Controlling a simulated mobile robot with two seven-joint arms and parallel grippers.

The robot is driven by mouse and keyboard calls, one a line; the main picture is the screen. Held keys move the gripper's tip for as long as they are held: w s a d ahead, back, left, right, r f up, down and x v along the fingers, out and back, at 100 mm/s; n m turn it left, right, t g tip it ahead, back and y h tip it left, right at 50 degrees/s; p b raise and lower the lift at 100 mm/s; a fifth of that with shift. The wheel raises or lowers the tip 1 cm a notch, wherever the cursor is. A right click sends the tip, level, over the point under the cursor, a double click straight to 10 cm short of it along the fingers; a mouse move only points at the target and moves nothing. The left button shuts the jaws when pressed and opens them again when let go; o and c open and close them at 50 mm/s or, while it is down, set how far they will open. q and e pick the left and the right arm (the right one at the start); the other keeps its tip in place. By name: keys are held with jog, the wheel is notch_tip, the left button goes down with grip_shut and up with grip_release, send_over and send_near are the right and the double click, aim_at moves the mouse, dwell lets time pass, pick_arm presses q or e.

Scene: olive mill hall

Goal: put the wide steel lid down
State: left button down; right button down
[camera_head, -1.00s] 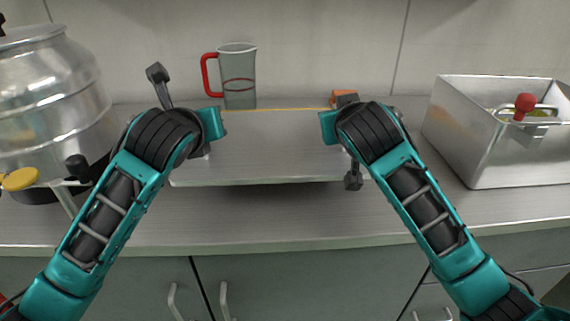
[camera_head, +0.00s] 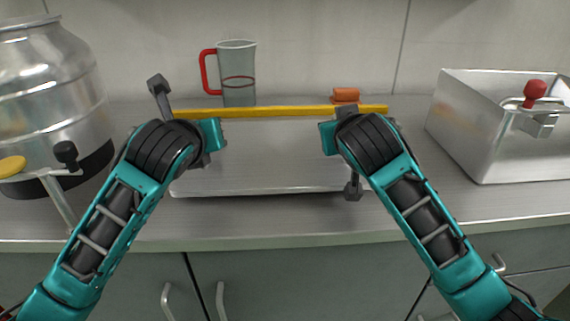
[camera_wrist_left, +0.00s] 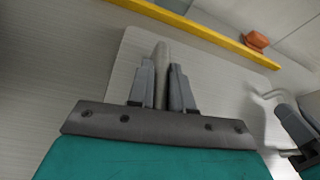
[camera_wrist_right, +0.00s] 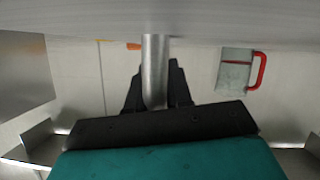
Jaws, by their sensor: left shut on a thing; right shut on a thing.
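The wide steel lid (camera_head: 265,165) is a flat, pale grey plate, held about level low over the counter in the head view. My left gripper (camera_head: 212,140) is shut on the handle at its left end; that handle (camera_wrist_left: 162,75) stands between the fingers in the left wrist view. My right gripper (camera_head: 330,140) is shut at the right end, and a round steel bar (camera_wrist_right: 155,70) lies between its fingers in the right wrist view. A thin dark shadow runs under the lid's front edge. I cannot tell whether the lid touches the counter.
A yellow strip (camera_head: 280,111) lies behind the lid, with a red-handled jug (camera_head: 239,75) and an orange block (camera_head: 346,95) beyond it. A steel vessel (camera_head: 50,85) with a yellow-knobbed tap stands left. An open steel tub (camera_head: 470,140) stands right. The counter's front (camera_head: 285,225) is bare.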

pick_arm(q)
jog(key=shift+a+f+b, duration=0.15)
jog(key=shift+f+b, duration=0.25)
jog(key=shift+f, duration=0.05)
pick_arm(e)
jog(key=shift+d+f, duration=0.1)
jog(key=shift+f, duration=0.4)
pick_arm(q)
jog(key=c, duration=1)
grip_release()
jog(key=shift+c, duration=0.2)
pick_arm(e)
jog(key=c, duration=1)
grip_release()
jog(key=shift+c, duration=0.2)
pick_arm(q)
jog(key=shift+s, duration=0.1)
jog(key=v, duration=1.1)
jog(key=shift+s+r, duration=0.2)
jog(key=shift+s, duration=0.1)
pick_arm(e)
jog(key=v, duration=1.2)
pick_arm(q)
jog(key=shift+s, duration=0.1)
